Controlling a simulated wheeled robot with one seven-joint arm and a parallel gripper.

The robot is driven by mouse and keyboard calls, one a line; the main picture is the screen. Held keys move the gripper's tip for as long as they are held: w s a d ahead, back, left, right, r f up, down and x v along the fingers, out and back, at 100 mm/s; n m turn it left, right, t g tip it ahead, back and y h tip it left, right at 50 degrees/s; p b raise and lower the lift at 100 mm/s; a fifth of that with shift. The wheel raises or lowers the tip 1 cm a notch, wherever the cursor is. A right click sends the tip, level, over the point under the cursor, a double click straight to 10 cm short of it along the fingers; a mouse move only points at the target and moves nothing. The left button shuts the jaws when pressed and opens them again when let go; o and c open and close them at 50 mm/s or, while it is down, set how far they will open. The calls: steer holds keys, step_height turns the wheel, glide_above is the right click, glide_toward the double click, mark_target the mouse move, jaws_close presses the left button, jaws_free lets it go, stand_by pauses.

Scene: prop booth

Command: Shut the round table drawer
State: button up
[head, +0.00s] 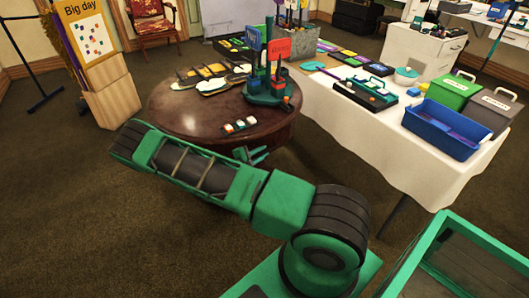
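The round table (172,118) is dark, polished brown wood and stands in the middle left of the head view. Its drawer cannot be made out; my arm covers much of the table's near side. Part of my green gripper (253,155) shows just behind my arm, close to the table's near right side. I cannot tell whether it touches the table, or whether its fingers are open or shut.
On the round table stand a green holder with small flags (267,88), small blocks (239,125) and flat pieces (212,78). A white-clothed table (375,150) with a blue tray (440,130) is at right. Carpet is clear at lower left.

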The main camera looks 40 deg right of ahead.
steer(key=v, duration=0.8)
stand_by(0.4)
steer(key=s+r+m+g+y, duration=0.6)
steer(key=s+r+m+y, duration=0.4)
steer(key=s+r, duration=0.7)
steer(key=s+a+r+m+t+y, duration=0.1)
steer(key=s+a+r, duration=0.3)
steer(key=s+r, duration=0.4)
steer(key=s+a+r+m+t+y, duration=0.2)
steer(key=s+a+r+m+y, duration=0.2)
steer(key=s+r, duration=0.4)
steer(key=shift+s+a, duration=0.3)
steer(key=shift+s, duration=0.05)
steer(key=shift+r, duration=0.1)
